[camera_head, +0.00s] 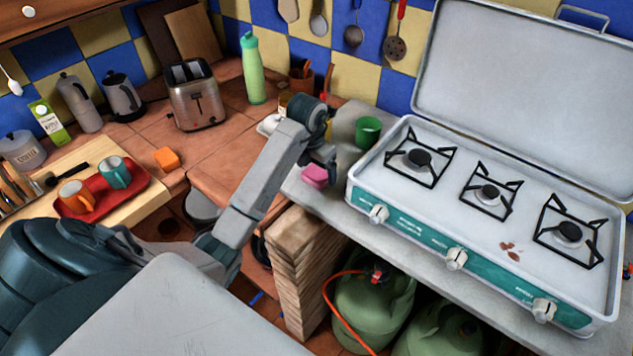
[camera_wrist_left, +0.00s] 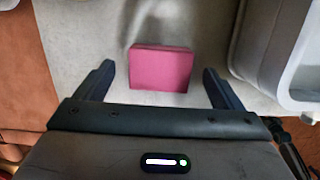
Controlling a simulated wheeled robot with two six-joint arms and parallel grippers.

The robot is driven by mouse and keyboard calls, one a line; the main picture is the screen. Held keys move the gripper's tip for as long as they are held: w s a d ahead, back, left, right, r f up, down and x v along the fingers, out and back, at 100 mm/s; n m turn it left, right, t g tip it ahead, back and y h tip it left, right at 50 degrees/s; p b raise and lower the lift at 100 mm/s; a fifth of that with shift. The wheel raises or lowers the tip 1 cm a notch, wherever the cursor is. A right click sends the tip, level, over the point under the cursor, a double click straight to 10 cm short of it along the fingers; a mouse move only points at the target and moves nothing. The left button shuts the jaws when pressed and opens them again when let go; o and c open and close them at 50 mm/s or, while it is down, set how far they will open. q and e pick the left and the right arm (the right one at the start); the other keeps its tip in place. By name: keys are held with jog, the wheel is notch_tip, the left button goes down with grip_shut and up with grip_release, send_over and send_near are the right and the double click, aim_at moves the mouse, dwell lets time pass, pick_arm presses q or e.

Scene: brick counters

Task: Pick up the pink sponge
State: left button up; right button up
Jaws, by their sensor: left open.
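The pink sponge (camera_head: 316,176) lies on the grey counter left of the stove in the head view. In the left wrist view the pink sponge (camera_wrist_left: 161,68) is a flat block between and slightly beyond the fingers, with a gap on each side. My left gripper (camera_head: 326,165) is just above the sponge in the head view, where its fingers are hard to make out. In the left wrist view my left gripper (camera_wrist_left: 160,78) is open and empty, its two dark fingers on either side of the sponge. My right gripper does not show.
The white and teal stove (camera_head: 410,226) stands right of the sponge, its side close to the right finger in the wrist view. A green cup (camera_head: 368,132) stands behind the sponge. An orange sponge (camera_head: 166,159) and a red tray (camera_head: 102,194) with mugs are at left.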

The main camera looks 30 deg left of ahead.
aim_at(318, 171)
pick_arm(q)
jog(key=shift+f, duration=0.4)
jog(key=c, duration=1.1)
jog(key=shift+o, duration=0.2)
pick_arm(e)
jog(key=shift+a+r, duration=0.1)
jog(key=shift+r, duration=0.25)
pick_arm(q)
jog(key=shift+w+r+b, duration=0.1)
jog(key=shift+r+b, duration=0.25)
jog(key=shift+r, duration=0.15)
notch_tip(318, 171, up, 3)
jog(key=shift+f+p, duration=0.1)
jog(key=shift+p, duration=0.5)
jog(key=s+d+p, duration=0.3)
jog(key=s, duration=0.4)
jog(key=s+d+r+p, duration=0.1)
jog(key=s+d+p, duration=0.2)
jog(key=s, duration=0.4)
jog(key=shift+s+d+r+p, duration=0.15)
jog(key=shift+s+d+p, duration=0.2)
jog(key=shift+d+p, duration=0.05)
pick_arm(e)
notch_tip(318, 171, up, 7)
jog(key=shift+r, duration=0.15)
